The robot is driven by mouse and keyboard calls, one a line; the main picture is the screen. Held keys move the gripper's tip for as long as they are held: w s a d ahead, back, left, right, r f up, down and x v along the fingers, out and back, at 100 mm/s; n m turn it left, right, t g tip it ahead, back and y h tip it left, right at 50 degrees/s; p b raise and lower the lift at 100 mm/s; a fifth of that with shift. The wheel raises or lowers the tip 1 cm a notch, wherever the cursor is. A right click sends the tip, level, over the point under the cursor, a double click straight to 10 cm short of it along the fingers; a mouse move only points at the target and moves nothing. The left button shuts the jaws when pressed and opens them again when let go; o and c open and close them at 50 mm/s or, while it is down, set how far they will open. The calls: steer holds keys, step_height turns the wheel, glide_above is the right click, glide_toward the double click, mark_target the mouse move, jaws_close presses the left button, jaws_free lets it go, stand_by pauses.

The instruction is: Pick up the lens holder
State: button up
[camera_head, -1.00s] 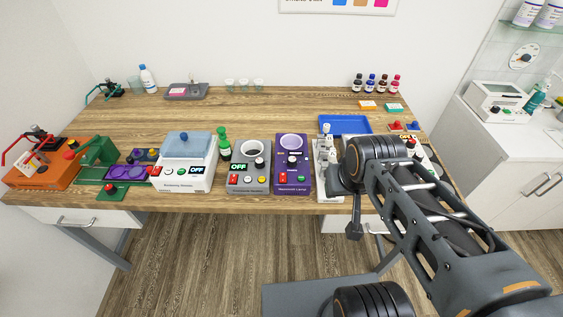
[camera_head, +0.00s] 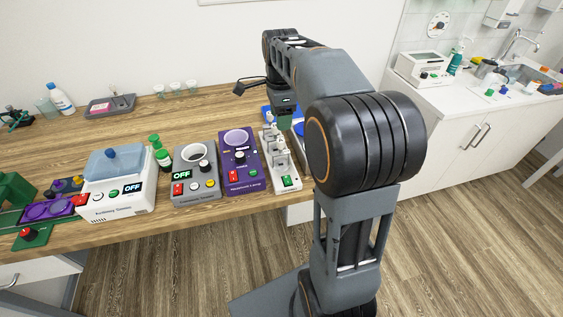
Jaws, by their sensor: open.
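A purple piece with two oval rings (camera_head: 48,211), which looks like the lens holder, lies near the front edge of the wooden table at the far left of the head view. It is left of the white machine with the blue lid (camera_head: 118,186). My gripper (camera_head: 286,108) is far to its right, above the table behind the white instrument with the green switch (camera_head: 287,182). It is open, seen small and partly hidden by my arm, and its fingertips are hard to make out. I see nothing held in it.
A grey device (camera_head: 194,176) and a purple device (camera_head: 240,165) stand in a row along the table's front, with a green bottle (camera_head: 160,152) beside them. The table middle (camera_head: 130,128) is mostly clear. A white cabinet (camera_head: 450,118) stands right.

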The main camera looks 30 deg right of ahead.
mark_target(281, 140)
step_height(281, 140, down, 11)
stand_by(0.7)
jaws_close()
stand_by(0.4)
